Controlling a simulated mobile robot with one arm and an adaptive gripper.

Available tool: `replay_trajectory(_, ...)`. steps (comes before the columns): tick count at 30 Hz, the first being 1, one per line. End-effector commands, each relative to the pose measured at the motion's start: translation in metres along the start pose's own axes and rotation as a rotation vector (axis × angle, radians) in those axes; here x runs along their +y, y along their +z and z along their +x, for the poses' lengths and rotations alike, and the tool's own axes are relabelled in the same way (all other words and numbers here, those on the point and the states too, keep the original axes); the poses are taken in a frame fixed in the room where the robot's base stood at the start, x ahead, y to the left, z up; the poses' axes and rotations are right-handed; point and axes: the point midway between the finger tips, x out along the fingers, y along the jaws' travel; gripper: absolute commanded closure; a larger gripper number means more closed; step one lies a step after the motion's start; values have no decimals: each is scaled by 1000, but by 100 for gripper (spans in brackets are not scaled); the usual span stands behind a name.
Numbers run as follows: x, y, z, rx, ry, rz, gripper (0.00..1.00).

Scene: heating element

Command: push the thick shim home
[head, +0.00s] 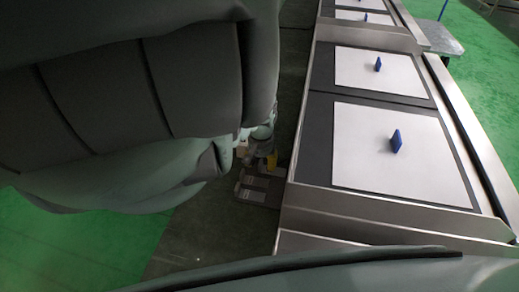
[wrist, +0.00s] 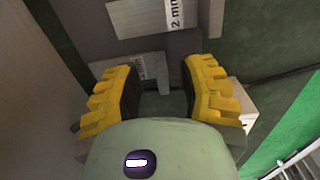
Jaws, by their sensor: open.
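In the wrist view, my gripper (wrist: 160,76) is open, with its two yellow ribbed fingers apart and nothing visible held between them. A grey metal plate with a white label reading "2 mm" (wrist: 145,20) lies ahead of the fingertips at the top. A second grey plate (wrist: 118,64) lies nearer, close to the left finger. Its label is partly hidden and only "mm" reads. I cannot tell whether the finger touches it. In the head view, a yellow part of my gripper (head: 271,161) shows beside the grey plates (head: 262,188), which look small there.
In the head view, a steel-edged bench (head: 300,192) runs along the right, with white panels (head: 360,150) bearing upright blue pieces (head: 396,141). A pale block (wrist: 241,104) is right of the right finger in the wrist view. Open green floor (head: 60,240) shows at lower left.

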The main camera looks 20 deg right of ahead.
Motion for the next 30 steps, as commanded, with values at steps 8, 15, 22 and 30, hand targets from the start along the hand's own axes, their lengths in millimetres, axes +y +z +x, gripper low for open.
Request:
replay_trajectory(8,-2,-1,-21,7,5,-13,61)
replay_trajectory(15,-1,-2,-48,12,6,-12,61)
replay_trajectory(22,-2,-3,-81,15,4,-17,61)
replay_trajectory(30,-2,-3,-110,13,0,-11,61)
